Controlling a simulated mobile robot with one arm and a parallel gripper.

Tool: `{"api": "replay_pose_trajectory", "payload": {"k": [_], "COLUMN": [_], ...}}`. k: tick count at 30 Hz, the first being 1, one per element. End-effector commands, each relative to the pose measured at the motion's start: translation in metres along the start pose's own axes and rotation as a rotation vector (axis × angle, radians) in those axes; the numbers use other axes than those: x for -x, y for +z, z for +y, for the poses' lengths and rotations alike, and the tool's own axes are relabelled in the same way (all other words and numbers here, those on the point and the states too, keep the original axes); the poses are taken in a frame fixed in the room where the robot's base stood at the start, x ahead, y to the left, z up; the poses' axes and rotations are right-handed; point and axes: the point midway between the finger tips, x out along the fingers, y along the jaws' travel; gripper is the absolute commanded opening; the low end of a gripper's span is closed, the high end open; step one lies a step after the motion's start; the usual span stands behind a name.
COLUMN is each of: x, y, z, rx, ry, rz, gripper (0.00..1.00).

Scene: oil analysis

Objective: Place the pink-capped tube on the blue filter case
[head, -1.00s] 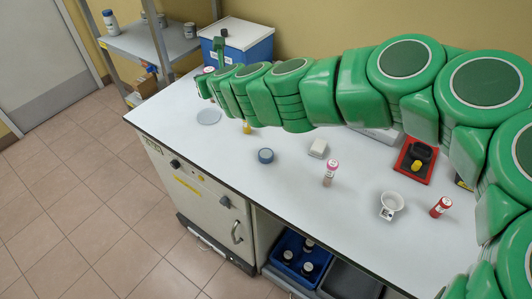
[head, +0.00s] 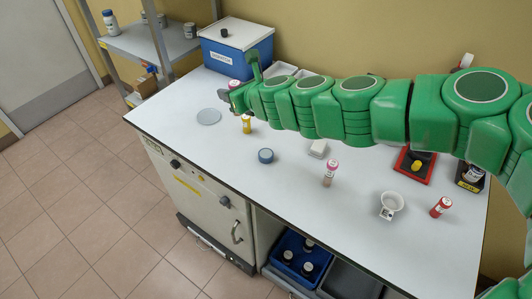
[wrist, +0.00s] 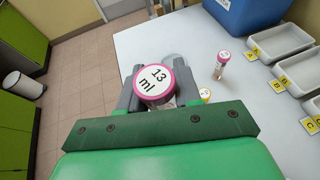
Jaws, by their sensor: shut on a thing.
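My gripper (head: 226,99) is shut on a pink-capped tube (wrist: 155,82) with "13 ml" on its cap. Its fingers stand on both sides of the tube just below the cap, and the tube's lower part is hidden in the wrist view. In the head view a pink cap shows at the gripper, above the far left of the bench. The blue filter case (head: 265,156), a small round blue-grey disc, lies on the bench in front of and right of my gripper, with nothing on it. Another pink-capped tube (head: 331,172) stands right of the case.
A pink-capped tube (wrist: 221,64) stands right of my gripper, near the blue box (head: 236,50). A yellow-capped tube (head: 247,124) and a clear dish (head: 209,117) are near it. A white block (head: 318,147) and weighing cup (head: 391,202) are farther right. The bench front is clear.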

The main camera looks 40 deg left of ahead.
Motion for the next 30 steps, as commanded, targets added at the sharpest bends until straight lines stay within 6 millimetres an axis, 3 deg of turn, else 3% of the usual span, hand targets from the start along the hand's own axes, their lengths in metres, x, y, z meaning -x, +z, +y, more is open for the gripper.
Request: {"api": "replay_pose_trajectory", "payload": {"k": [17, 30], "x": [0.031, 0.07], "y": [-0.015, -0.029], "z": [-0.005, -0.006], "rx": [0.032, 0.076], "ry": [0.084, 0.181], "rz": [0.0, 0.001], "gripper": [0.04, 0.04]}}
